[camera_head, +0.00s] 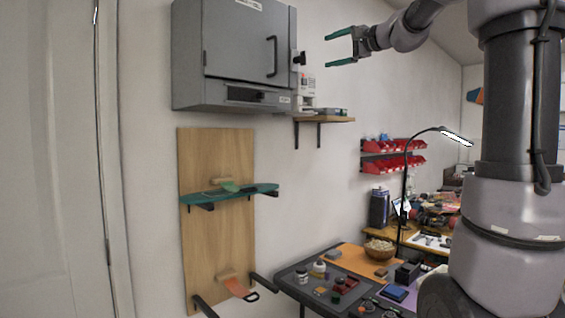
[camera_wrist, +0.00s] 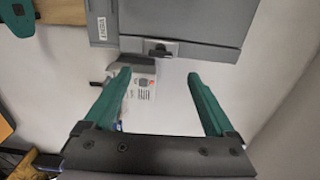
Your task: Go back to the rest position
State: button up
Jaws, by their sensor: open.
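My gripper (camera_head: 342,47) is raised high in the head view, to the right of the grey wall cabinet (camera_head: 236,50). Its two green fingers are spread apart with nothing between them. In the wrist view my gripper (camera_wrist: 158,88) also shows open and empty. Beyond the fingers there, the grey cabinet (camera_wrist: 185,22) fills the top, with a dark latch on its edge. A white device (camera_wrist: 140,100) with small markings shows behind the left finger.
A small wooden shelf (camera_head: 325,119) is below the gripper. A wooden board (camera_head: 218,250) on the wall carries a green skateboard deck (camera_head: 230,193). Red bins (camera_head: 393,165), a desk lamp (camera_head: 405,190) and a cluttered workbench (camera_head: 300,292) stand lower right.

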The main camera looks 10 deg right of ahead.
jog(key=s+a+f+n+g+h, duration=0.1)
jog(key=s+a+f+g+h, duration=0.1)
jog(key=s+f, duration=0.55)
jog(key=s+a+f+n+g+h, duration=0.1)
jog(key=s+a+f+n+g, duration=0.15)
jog(key=s+f, duration=0.5)
jog(key=s+d+f+n+g+h, duration=0.1)
jog(key=s+f+h, duration=0.1)
jog(key=s+f, duration=0.5)
jog(key=s+d+f+n+g+h, duration=0.2)
jog(key=s+f, duration=0.6)
jog(key=f, duration=0.4)
jog(key=shift+d+f+h, duration=0.25)
jog(key=shift+f+h, duration=0.1)
jog(key=shift+h, duration=0.45)
